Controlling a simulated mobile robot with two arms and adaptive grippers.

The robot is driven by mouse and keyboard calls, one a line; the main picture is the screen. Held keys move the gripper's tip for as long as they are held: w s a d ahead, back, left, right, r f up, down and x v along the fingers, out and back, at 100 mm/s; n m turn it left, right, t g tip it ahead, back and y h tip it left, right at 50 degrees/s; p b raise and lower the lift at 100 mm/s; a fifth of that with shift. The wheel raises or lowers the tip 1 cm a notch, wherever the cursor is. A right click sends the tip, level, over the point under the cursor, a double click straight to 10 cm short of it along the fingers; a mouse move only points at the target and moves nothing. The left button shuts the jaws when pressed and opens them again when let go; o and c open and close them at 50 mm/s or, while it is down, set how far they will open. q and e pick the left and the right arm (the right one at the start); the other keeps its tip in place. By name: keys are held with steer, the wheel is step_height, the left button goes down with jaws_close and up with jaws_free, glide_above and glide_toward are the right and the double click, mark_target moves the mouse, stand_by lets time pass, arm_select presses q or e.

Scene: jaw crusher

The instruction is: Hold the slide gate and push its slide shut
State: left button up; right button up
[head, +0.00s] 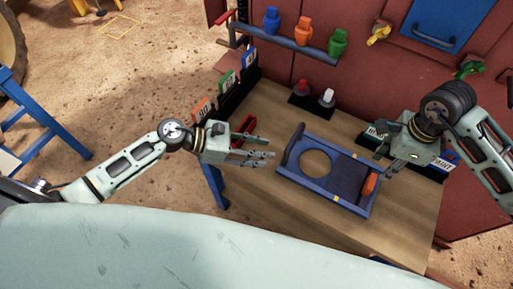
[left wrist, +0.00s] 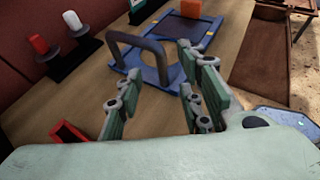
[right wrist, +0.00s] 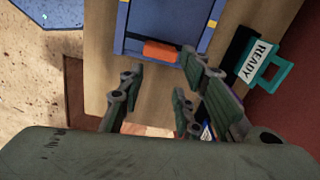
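The slide gate is a blue frame (head: 308,181) flat on the bench, with a dark arched handle (head: 292,146) at its left end. Its round opening (head: 315,163) shows uncovered, with bench wood visible through it. The dark slide (head: 345,179) lies in the right half, with an orange grip (head: 370,184) at its right end. My left gripper (head: 272,147) is open and empty, left of the arched handle (left wrist: 140,55) and apart from it. My right gripper (head: 386,163) is open and empty above the gate's right end; the orange grip (right wrist: 160,51) shows beyond its fingers.
A red open-topped holder (head: 243,131) stands behind my left gripper. Red and white knobs (head: 327,97) sit at the back of the bench (head: 268,107). A READY tag (right wrist: 257,60) stands in a dark rack right of the gate. Bench in front of the gate is clear.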

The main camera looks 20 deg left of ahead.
arm_select(q)
steer(key=x, duration=0.7)
jaws_close()
stand_by(0.3)
steer(key=shift+a, duration=0.1)
stand_by(0.3)
